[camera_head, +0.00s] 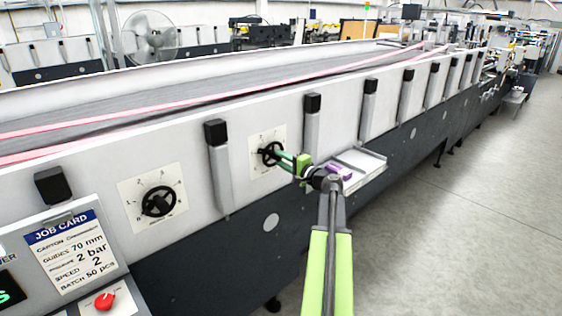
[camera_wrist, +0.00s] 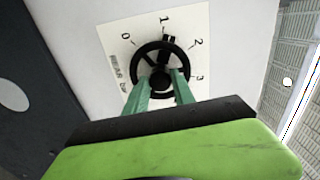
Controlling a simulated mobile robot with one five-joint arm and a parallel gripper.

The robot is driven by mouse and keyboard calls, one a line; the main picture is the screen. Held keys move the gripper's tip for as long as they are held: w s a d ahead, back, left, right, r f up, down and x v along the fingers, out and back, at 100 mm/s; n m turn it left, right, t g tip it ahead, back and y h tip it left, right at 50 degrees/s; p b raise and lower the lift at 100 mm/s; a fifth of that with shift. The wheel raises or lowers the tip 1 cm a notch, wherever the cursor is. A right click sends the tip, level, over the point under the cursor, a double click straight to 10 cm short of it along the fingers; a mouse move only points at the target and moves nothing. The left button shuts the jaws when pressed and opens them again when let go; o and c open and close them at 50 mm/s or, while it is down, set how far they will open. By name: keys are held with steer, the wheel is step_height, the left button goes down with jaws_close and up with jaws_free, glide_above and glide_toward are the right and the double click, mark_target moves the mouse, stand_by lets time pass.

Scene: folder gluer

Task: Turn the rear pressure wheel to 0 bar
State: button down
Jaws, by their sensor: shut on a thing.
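The rear pressure wheel (camera_head: 267,150) is a black handwheel on a white dial plate (camera_head: 283,134) on the machine's side wall. In the wrist view the wheel (camera_wrist: 137,64) fills the middle, with marks 0, 1, 2 and 3 around it on the plate (camera_wrist: 114,41). The wheel's black pointer (camera_wrist: 169,41) stands close to 1, slightly towards 2. My gripper (camera_head: 277,155) reaches the wheel from the front. Its two green fingers (camera_wrist: 161,77) are shut on the wheel around its hub and hide the lower part.
A second black wheel (camera_head: 158,201) with its own dial is nearer, to the left. A light tray (camera_head: 362,165) with purple pieces juts out right of my gripper. The floor at right is clear.

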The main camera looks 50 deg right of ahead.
steer(key=n, duration=0.6)
steer(key=shift+w, duration=0.1)
steer(key=n, duration=0.5)
steer(key=shift+n, duration=0.4)
stand_by(0.3)
steer(key=c, duration=1.1)
jaws_free()
steer(key=shift+o, duration=0.2)
steer(key=s+a, duration=0.1)
steer(key=s, duration=1.6)
steer(key=shift+s+a, duration=0.15)
steer(key=shift+s, duration=0.1)
